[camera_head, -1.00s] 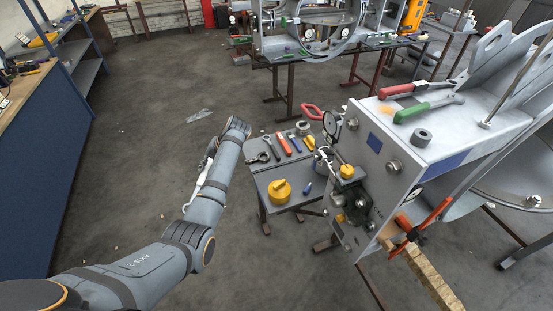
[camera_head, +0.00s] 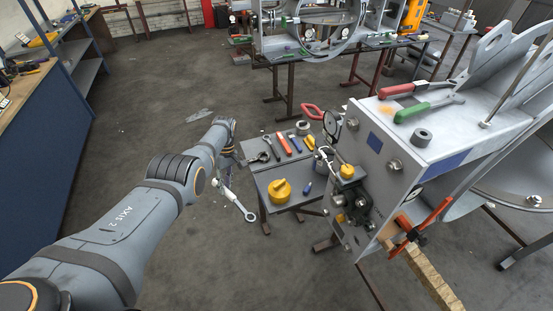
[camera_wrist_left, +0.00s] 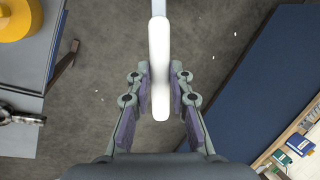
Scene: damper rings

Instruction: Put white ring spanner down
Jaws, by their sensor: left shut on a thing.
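The white ring spanner (camera_head: 241,203) is held in my left gripper (camera_head: 229,163), left of the small grey table (camera_head: 262,182). Its ring end hangs low and to the right, near the table's left front leg. In the left wrist view the white handle (camera_wrist_left: 160,75) runs between the two fingers of my left gripper (camera_wrist_left: 160,95), over the bare floor. The grip itself is small and partly hidden by the arm in the head view. My right gripper is not in view.
On the small table lie a yellow knob-topped part (camera_head: 280,190), a red-handled tool (camera_head: 283,144) and several other tools. A large grey machine (camera_head: 400,170) stands close on its right. A blue bench (camera_head: 50,130) is at the left. The floor between is clear.

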